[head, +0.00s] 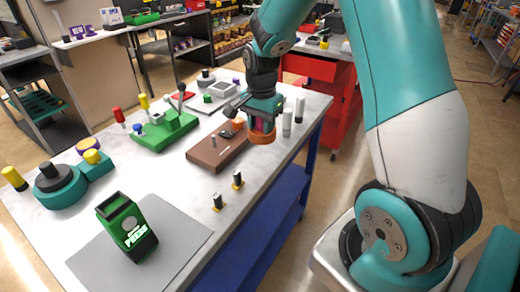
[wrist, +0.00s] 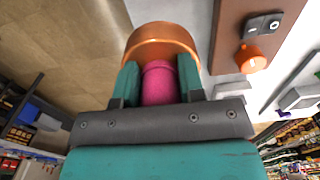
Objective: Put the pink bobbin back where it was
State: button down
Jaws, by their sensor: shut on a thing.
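The pink bobbin (wrist: 158,88) has a pink core and a wide orange round end (wrist: 160,40). My gripper (wrist: 158,76) is shut on the pink core, one teal finger on each side. In the head view, my gripper (head: 262,120) holds the bobbin with its orange end (head: 261,138) downward, near the right edge of the table. A brown block (head: 212,155) lies just left of it, with a thin upright pin, an orange knob and a dark part on top. The orange knob (wrist: 250,58) also shows in the wrist view. The bobbin's far side is hidden.
Two pale cylinders (head: 287,122) stand right of my gripper. A green fixture (head: 165,130) with levers is further left. A green box (head: 127,228) stands on a grey mat at the front. Two small dark pegs (head: 238,180) stand near the front edge.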

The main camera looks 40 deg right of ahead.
notch_tip(320, 180, down, 9)
jog(key=shift+r+p, duration=0.2)
jog(key=shift+p, duration=0.15)
jog(key=shift+f, duration=0.1)
jog(key=c, duration=0.7)
grip_release()
notch_tip(320, 180, up, 12)
jog(key=shift+f+b, duration=0.2)
jog(key=shift+b, duration=0.65)
jog(key=s+a+r+n+y, duration=0.1)
jog(key=s+a+r+n, duration=0.2)
jog(key=s+a+n, duration=0.4)
jog(key=s+a+r+n+y, duration=0.1)
jog(key=s+a+r+n, duration=0.2)
jog(key=s+a+n, duration=0.4)
jog(key=s+a+r+n+y, duration=0.2)
jog(key=s+a+r+n, duration=0.1)
jog(key=s+a+n, duration=0.4)
jog(key=shift+s+a+r, duration=0.35)
jog(key=shift+s+a, duration=0.25)
jog(key=shift+a, duration=0.1)
